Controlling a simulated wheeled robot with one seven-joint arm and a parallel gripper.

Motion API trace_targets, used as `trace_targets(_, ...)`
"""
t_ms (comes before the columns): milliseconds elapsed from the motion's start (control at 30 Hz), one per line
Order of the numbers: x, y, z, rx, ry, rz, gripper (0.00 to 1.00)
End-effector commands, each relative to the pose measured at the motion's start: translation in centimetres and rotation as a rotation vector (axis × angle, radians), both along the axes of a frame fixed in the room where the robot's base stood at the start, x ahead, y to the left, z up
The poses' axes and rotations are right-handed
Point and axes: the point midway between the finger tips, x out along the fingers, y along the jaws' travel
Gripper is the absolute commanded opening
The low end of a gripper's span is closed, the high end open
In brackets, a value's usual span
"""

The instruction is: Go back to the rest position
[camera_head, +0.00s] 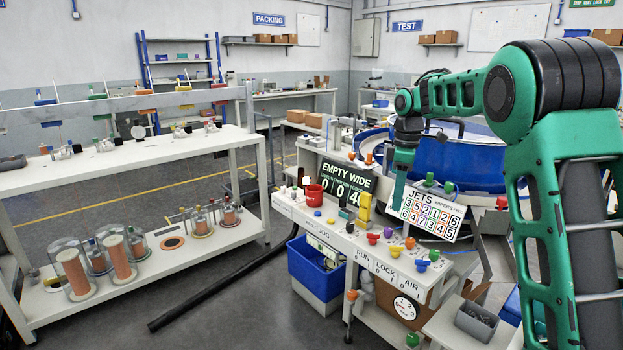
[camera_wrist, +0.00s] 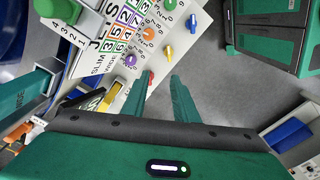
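My gripper (camera_head: 398,196) hangs at the end of my green arm, pointing down over the bench with the coloured knobs, in front of the white JETS number board (camera_head: 432,212). In the wrist view my gripper (camera_wrist: 163,77) shows two green fingers standing apart with grey floor visible between them. Nothing is held between them. The number board (camera_wrist: 118,42) lies beyond the fingers, to the upper left, with several coloured knobs near it.
The control bench (camera_head: 345,236) holds a red cup (camera_head: 314,195), a yellow block (camera_head: 364,207) and an EMPTY WIDE counter (camera_head: 346,184). A blue bowl machine (camera_head: 440,160) stands behind. A white shelf bench (camera_head: 120,160) stands left; floor lies between.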

Motion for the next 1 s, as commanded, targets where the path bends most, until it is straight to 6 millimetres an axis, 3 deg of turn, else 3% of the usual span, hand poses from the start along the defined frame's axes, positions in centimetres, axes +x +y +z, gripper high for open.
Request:
trace_targets(33, -2.0, -1.3, 0.8, 0.01, -0.002, -0.088, 0.27)
trace_targets(200, -8.6, -5.0, 1.8, 0.03, 0.002, -0.387, 0.27)
trace_targets(467, -19.9, -9.0, 1.3, 0.045, 0.015, -0.83, 0.27)
trace_targets(800, -35.9, -11.2, -2.8, 0.029, 0.034, -1.371, 0.27)
trace_targets(1000, -43.0, -11.3, -5.9, 0.004, 0.04, -1.604, 0.27)
